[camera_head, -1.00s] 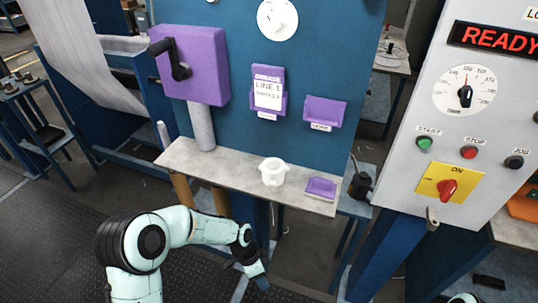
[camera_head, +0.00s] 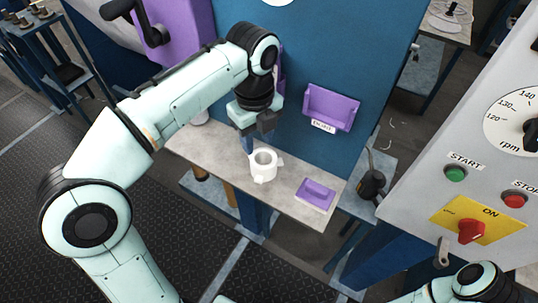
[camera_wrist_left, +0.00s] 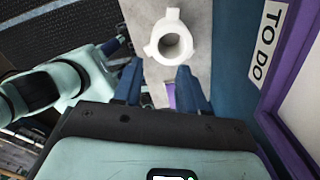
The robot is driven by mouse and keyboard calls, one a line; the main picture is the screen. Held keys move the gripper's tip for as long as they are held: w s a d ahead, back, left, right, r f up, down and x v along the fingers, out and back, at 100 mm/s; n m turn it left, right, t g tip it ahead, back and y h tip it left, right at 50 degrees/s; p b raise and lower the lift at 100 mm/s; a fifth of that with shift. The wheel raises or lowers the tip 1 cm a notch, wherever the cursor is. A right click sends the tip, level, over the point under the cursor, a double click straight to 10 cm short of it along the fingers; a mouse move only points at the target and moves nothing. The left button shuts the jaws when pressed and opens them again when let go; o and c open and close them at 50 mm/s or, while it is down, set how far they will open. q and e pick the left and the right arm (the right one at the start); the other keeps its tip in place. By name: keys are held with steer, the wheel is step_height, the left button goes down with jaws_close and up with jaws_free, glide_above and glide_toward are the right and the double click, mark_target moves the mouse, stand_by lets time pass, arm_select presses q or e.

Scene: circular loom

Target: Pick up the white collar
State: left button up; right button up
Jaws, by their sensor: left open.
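The white collar (camera_head: 264,168) stands on the grey shelf (camera_head: 222,158) below the blue board, a short ring with small side lugs. In the left wrist view the collar (camera_wrist_left: 171,42) shows from above, its round hole open, just ahead of the fingertips. My left gripper (camera_head: 254,142) is over the shelf, above and beside the collar. Its two blue fingers (camera_wrist_left: 160,75) are apart with nothing between them. I cannot tell whether they touch the collar. My right arm shows in part at the bottom right of the head view; its gripper is not clear.
A purple tray (camera_head: 316,194) lies on the shelf right of the collar. A purple holder (camera_head: 331,107) hangs on the blue board (camera_head: 371,75) behind. The grey control panel (camera_head: 425,180) with buttons and a red switch stands at the right.

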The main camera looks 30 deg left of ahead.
mark_target(255, 163)
arm_select(q)
steer(key=f, duration=0.3)
steer(key=s+f+b, duration=0.1)
steer(key=f, duration=0.1)
steer(key=shift+a+f, duration=0.1)
steer(key=shift+w+f, duration=0.25)
steer(key=shift+f, duration=0.65)
steer(key=f, duration=0.3)
steer(key=f+b, duration=0.1)
steer(key=shift+a+f, duration=0.25)
steer(key=shift+a, duration=0.05)
arm_select(e)
steer(key=s+f, duration=0.2)
steer(key=f, duration=0.1)
arm_select(q)
jaws_close()
